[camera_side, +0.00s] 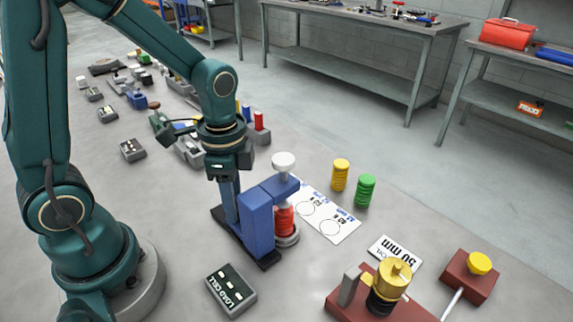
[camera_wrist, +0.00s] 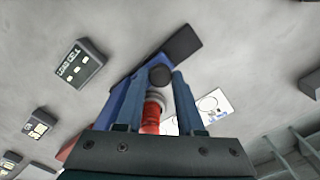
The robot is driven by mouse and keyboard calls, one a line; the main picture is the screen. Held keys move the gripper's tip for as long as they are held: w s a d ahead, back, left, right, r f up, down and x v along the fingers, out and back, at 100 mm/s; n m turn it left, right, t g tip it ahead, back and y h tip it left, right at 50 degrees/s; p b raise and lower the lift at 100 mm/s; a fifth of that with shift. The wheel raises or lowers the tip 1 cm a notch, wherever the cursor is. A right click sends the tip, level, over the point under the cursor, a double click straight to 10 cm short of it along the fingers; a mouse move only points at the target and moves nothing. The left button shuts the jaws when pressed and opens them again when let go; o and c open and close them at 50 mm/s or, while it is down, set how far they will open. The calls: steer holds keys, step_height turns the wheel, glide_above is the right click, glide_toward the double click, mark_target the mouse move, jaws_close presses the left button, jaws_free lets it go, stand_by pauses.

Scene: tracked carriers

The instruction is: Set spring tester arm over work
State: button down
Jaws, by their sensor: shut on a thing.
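The spring tester has a blue body (camera_side: 258,222) on a black base (camera_side: 268,262). Its blue arm (camera_side: 281,188) reaches right, with a pale knob (camera_side: 284,160) above. A red spring (camera_side: 284,220) stands upright under the arm; it also shows in the wrist view (camera_wrist: 151,118). My gripper (camera_side: 231,218) points down beside the tester's body, on its left. In the wrist view my fingers (camera_wrist: 160,84) stand either side of a dark round knob (camera_wrist: 160,75). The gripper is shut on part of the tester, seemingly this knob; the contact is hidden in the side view.
A white card with circles (camera_side: 345,228) lies right of the tester. Yellow (camera_side: 340,176) and green (camera_side: 365,191) springs stand behind it. A load cell box (camera_side: 231,290) is in front. Clutter fills the back left.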

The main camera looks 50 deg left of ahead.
steer(key=shift+d, duration=0.25)
steer(key=c, duration=0.5)
jaws_free()
steer(key=shift+c, duration=0.2)
steer(key=shift+r, duration=2.6)
steer(key=shift+s+r+n, duration=0.15)
steer(key=shift+r+n, duration=0.15)
steer(key=s+d+r+n+t, duration=0.1)
steer(key=s+r+n+t, duration=0.4)
steer(key=n, duration=0.3)
steer(key=shift+s+d+r+t, duration=0.15)
steer(key=shift+s+r+t, duration=0.05)
steer(key=shift+t, duration=0.1)
